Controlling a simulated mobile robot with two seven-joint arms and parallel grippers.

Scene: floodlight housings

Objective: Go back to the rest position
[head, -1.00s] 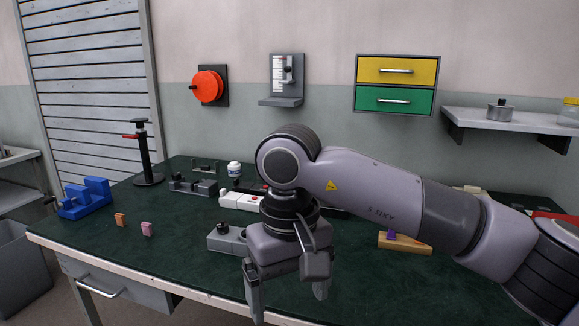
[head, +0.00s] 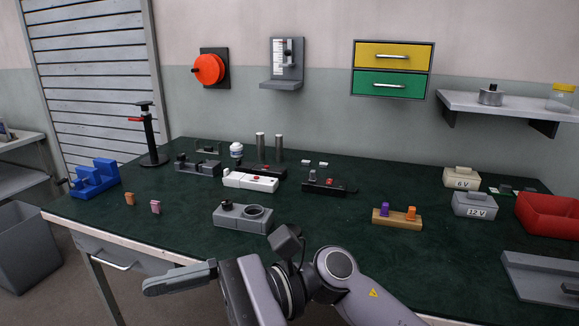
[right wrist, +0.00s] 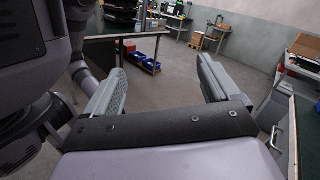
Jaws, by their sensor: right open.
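My right gripper (head: 165,283) is low in the head view, in front of the green-topped workbench (head: 330,262), with its hand turned to the left. Only one finger shows clearly there. In the right wrist view the right gripper (right wrist: 158,85) has its two grey fingers wide apart, with nothing between them but the floor beyond. The wrist view looks out across the room, with the bench edge at its right. My left gripper is in neither view.
A grey block with round sockets (head: 243,217) and a wooden holder with purple and orange pegs (head: 397,217) stand nearest the arm. A blue stepped block (head: 95,178), a black clamp stand (head: 150,140) and a red bin (head: 548,215) stand farther out.

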